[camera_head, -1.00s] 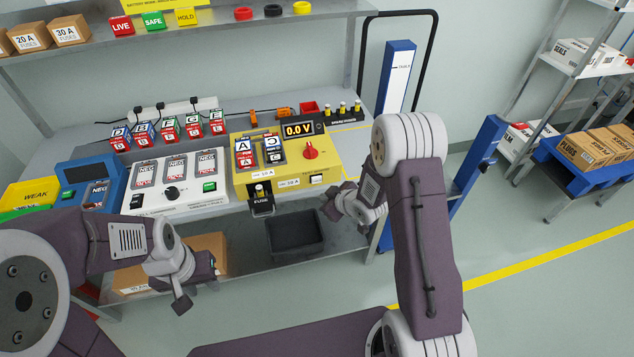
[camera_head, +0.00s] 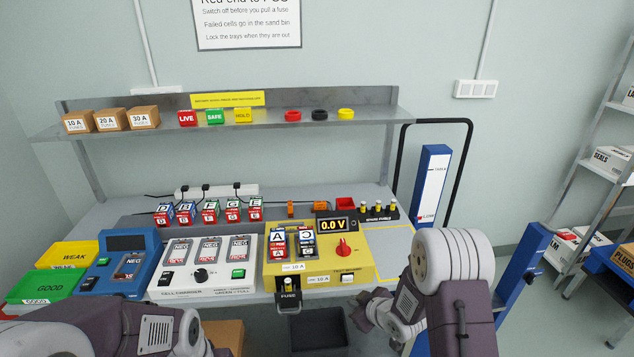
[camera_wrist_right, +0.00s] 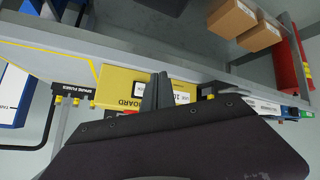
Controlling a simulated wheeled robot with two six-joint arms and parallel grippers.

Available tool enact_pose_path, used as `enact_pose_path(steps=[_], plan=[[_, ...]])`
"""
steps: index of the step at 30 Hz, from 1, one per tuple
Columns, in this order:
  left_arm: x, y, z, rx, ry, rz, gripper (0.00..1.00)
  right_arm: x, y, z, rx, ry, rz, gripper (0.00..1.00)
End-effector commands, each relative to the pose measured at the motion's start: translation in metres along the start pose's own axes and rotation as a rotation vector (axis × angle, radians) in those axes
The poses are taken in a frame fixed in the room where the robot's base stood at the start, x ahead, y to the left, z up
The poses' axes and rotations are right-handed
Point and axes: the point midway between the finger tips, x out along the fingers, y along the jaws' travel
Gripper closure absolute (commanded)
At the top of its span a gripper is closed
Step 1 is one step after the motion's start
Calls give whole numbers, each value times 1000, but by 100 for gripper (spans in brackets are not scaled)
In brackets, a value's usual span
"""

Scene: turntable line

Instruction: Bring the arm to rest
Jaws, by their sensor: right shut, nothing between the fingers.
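My right arm comes up from the bottom right of the head view. Its gripper (camera_head: 364,314) is shut and empty, in front of the bench's front edge, below the yellow test board (camera_head: 365,273). In the right wrist view the closed fingers (camera_wrist_right: 157,92) stand in front of the yellow board, with nothing between them. My left arm (camera_head: 150,330) lies along the bottom left of the head view. Its wrist shows near the front edge, but the gripper is mostly cut off by the picture's bottom, so its jaws cannot be read.
The bench holds a white charger (camera_head: 215,283), a blue tester (camera_head: 122,270), yellow and green bins and several battery cells. A dark bin (camera_head: 318,335) sits below the front edge. A blue post (camera_head: 520,275) stands right of my right arm. A shelf (camera_head: 260,122) runs above.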

Motion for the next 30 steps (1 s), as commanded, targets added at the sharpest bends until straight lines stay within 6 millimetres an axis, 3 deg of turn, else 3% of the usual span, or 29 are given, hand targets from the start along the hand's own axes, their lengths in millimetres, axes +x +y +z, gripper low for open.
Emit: enact_pose_path(steps=[2,5,7,9,12,15,18,22,30], plan=[[0,0,0,0,0,0,64,-9,9,-28,-29,50,25,100],[0,0,0,0,0,0,64,-43,24,-81,-59,128,90,100],[0,0,0,0,0,0,64,-74,30,-90,-12,82,135,100],[0,0,0,0,0,0,64,-105,27,-75,97,-31,157,100],[0,0,0,0,0,0,64,-146,1,-26,309,-249,142,100],[0,0,0,0,0,0,64,-175,-35,22,487,-457,98,100],[0,0,0,0,0,0,64,-194,-64,54,600,-619,56,100],[0,0,0,0,0,0,64,-210,-83,70,673,-732,29,100],[0,0,0,0,0,0,64,-212,-84,72,683,-744,30,100]])
